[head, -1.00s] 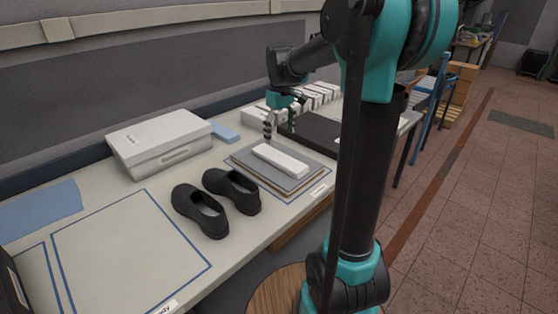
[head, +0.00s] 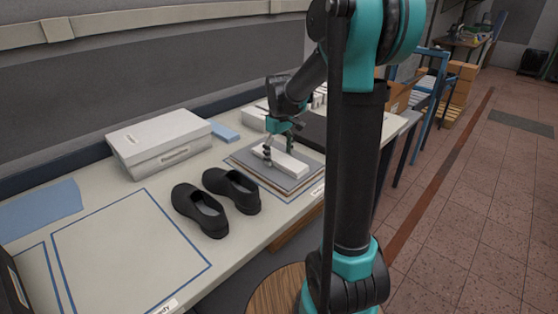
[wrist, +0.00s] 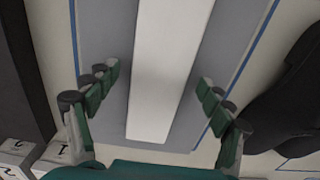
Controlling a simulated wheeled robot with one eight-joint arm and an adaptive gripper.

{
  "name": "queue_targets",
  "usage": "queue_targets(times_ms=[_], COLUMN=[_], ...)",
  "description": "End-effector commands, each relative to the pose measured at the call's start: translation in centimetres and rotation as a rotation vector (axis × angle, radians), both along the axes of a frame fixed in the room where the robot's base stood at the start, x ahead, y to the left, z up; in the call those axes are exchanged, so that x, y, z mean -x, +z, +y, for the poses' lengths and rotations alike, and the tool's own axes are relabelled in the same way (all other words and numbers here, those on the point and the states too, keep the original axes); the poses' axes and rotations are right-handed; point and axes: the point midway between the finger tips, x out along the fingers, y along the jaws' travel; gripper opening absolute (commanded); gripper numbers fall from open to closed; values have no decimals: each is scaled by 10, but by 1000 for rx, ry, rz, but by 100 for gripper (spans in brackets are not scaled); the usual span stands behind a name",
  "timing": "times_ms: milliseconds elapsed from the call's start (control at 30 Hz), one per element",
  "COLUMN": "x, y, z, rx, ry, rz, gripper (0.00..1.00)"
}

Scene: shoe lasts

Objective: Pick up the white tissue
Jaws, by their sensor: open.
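The white tissue (head: 294,163) is a long, flat white block lying on a grey sheet (head: 306,177) inside a blue outline on the table. In the wrist view the tissue (wrist: 166,70) runs up the middle of the picture. My gripper (head: 278,151) is over the tissue in the head view and hides part of it. In the wrist view my gripper (wrist: 158,95) is open, with one finger on each side of the tissue. A gap shows between each finger and the tissue's edges. I cannot tell the exact height of the fingertips.
Two black shoes (head: 201,210) stand left of the sheet; part of one shows in the wrist view (wrist: 285,100). A white box (head: 158,140) is at the back. A dark flat item (head: 313,131) and white numbered blocks (wrist: 15,155) lie beyond the sheet.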

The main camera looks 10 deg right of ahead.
Motion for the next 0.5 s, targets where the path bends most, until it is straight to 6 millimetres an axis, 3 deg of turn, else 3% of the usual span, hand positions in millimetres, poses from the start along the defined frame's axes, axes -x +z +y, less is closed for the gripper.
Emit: queue_targets(times_ms=[33, 333, 500], x=[0, 0, 0], y=[0, 0, 0], z=[0, 0, 0], rx=[0, 0, 0], ry=[0, 0, 0], rz=[0, 0, 0], gripper=[81, 44, 44])
